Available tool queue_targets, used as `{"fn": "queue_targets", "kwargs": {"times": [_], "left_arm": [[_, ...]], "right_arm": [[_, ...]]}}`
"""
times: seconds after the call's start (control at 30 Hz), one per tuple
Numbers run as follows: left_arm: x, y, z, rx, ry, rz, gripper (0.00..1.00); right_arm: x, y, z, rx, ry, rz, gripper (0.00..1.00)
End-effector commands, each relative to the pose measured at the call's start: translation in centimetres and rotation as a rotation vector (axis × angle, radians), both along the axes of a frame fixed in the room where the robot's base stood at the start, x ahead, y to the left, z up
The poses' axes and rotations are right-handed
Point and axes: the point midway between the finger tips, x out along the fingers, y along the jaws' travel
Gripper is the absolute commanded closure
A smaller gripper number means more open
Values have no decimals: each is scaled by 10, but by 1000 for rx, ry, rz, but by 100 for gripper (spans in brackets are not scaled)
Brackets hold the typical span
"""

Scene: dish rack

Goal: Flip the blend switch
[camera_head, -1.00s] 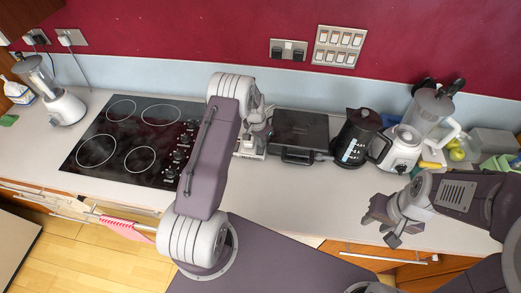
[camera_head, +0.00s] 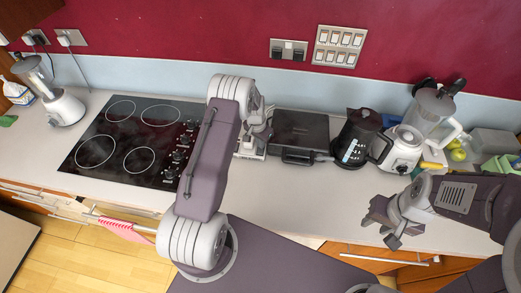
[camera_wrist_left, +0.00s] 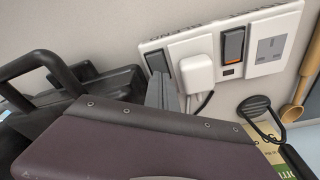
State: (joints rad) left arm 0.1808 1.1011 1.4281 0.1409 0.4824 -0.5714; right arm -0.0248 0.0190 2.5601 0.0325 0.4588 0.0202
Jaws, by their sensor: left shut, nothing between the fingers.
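A white socket plate (camera_wrist_left: 222,52) with a black rocker switch (camera_wrist_left: 157,61), a white plug, an orange-marked switch (camera_wrist_left: 234,42) and an empty socket shows in the left wrist view. My right gripper (camera_head: 385,229) is open and empty above the counter's front.
A black grill (camera_head: 300,132), a black kettle (camera_head: 359,137) and a blender (camera_head: 420,122) stand to the right. A hob (camera_head: 135,142) lies to the left, with another blender (camera_head: 62,103) beyond. Wall switches (camera_head: 340,48) are higher up. The front middle counter is clear.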

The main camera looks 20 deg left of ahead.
Motion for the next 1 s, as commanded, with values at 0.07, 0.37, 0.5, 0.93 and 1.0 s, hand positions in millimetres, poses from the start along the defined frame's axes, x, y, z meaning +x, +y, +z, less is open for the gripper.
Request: {"fn": "queue_targets", "kwargs": {"times": [0.07,0.37,0.5,0.93,1.0], "left_arm": [[0,0,11,1,-1,0,100],[1,0,41,0,-2,0,100],[1,0,55,1,-1,0,100],[0,0,66,0,-1,0,100],[0,0,66,0,-1,0,100]], "right_arm": [[0,0,8,0,0,0,64],[0,0,27,0,0,0,64],[0,0,35,0,0,0,64],[0,0,41,0,0,0,64],[0,0,41,0,0,0,64]]}}
